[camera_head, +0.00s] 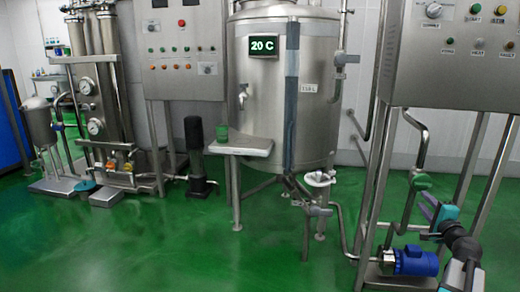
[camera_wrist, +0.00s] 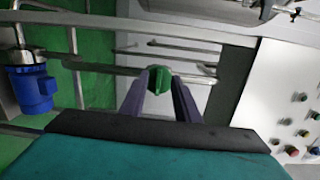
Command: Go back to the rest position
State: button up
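My gripper (camera_head: 428,207) is at the lower right of the head view, in front of the pipe frame.
A blue pump (camera_head: 415,261) stands low beside my arm, and it also shows in the wrist view (camera_wrist: 34,88). A control panel (camera_head: 450,50) hangs above. Green floor (camera_head: 150,250) is clear in front.

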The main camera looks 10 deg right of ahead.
jog(key=w+a+f+n+g+y+p, duration=0.15)
jog(key=w+a+f+y+p, duration=0.3)
jog(key=a, duration=0.75)
jog(key=w+a+f+n+g+y+p, duration=0.15)
jog(key=w+a+f+p, duration=0.4)
jog(key=a, duration=0.55)
jog(key=s+a+f+n+g+y+p, duration=0.15)
jog(key=a+f, duration=0.25)
jog(key=a, duration=0.4)
jog(key=s+a+f+n+g+y+p, duration=0.1)
jog(key=a+f+n+g+y+p, duration=0.15)
jog(key=a+f, duration=0.45)
jog(key=s+a+f+n+g+y+p, duration=0.1)
jog(key=a+f+n+p, duration=0.1)
jog(key=a, duration=0.8)
jog(key=s+a+f+n+g+p, duration=0.3)
jog(key=s+a+f+g, duration=0.15)
jog(key=s+a, duration=0.5)
jog(key=s+a+f+n+g+p, duration=0.4)
jog(key=s+a+f, duration=0.2)
jog(key=s, duration=0.7)
jog(key=s+d+f+n+g+h, duration=0.1)
jog(key=s+d+n+g+h, duration=0.1)
jog(key=s, duration=0.7)
jog(key=s+d+f+n+g+h+p, duration=0.1)
jog(key=s+d+n+g+h, duration=0.2)
jog(key=s+d, duration=0.3)
jog(key=s+g, duration=0.1)
jog(key=s, duration=0.3)
jog(key=shift+n, duration=0.4)
